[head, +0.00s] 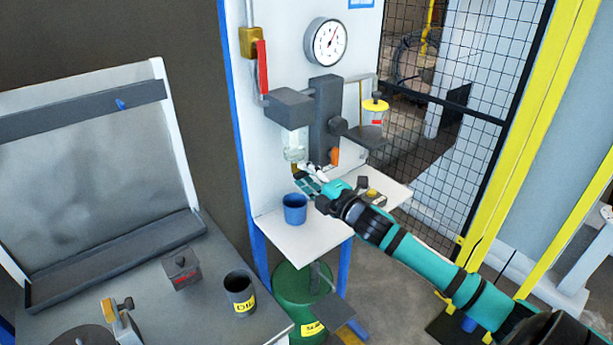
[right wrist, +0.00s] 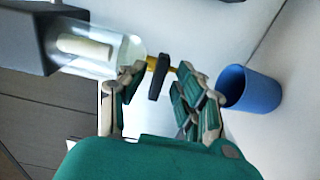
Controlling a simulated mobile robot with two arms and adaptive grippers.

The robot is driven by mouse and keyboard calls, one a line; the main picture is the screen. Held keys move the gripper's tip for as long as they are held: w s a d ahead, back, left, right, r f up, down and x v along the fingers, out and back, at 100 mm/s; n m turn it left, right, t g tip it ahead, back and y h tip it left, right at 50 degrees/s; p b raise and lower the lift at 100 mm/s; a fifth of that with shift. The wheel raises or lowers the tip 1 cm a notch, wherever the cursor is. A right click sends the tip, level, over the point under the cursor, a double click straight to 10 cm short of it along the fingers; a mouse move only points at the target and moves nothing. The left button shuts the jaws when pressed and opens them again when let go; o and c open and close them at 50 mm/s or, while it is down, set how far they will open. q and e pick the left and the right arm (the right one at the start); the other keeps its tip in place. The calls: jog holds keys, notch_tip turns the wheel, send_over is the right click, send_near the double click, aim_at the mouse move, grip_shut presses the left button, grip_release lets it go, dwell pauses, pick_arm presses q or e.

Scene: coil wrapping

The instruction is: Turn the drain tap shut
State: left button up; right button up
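The drain tap (right wrist: 157,80) has a brass body and a dark lever, and sits under a clear bowl (right wrist: 100,52) in the right wrist view. The lever lies roughly crosswise to the brass outlet. My right gripper (right wrist: 162,75) is open, with its fingers on either side of the lever; I see no clear grip on it. In the head view the clear bowl (head: 295,140) hangs below a grey block, and my right gripper (head: 308,174) is just below it, hiding most of the tap. My left gripper is not in view.
A blue cup (head: 294,209) stands on the white shelf (head: 310,238) close beside my right gripper; it also shows in the right wrist view (right wrist: 252,90). A green drum (head: 300,290) is below. A gauge (head: 327,42) is above. A grey bench with a dark cup (head: 240,292) is left.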

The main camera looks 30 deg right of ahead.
jog(key=shift+r, duration=0.1)
jog(key=s, duration=0.8)
jog(key=shift+d, duration=0.3)
dwell(0.4)
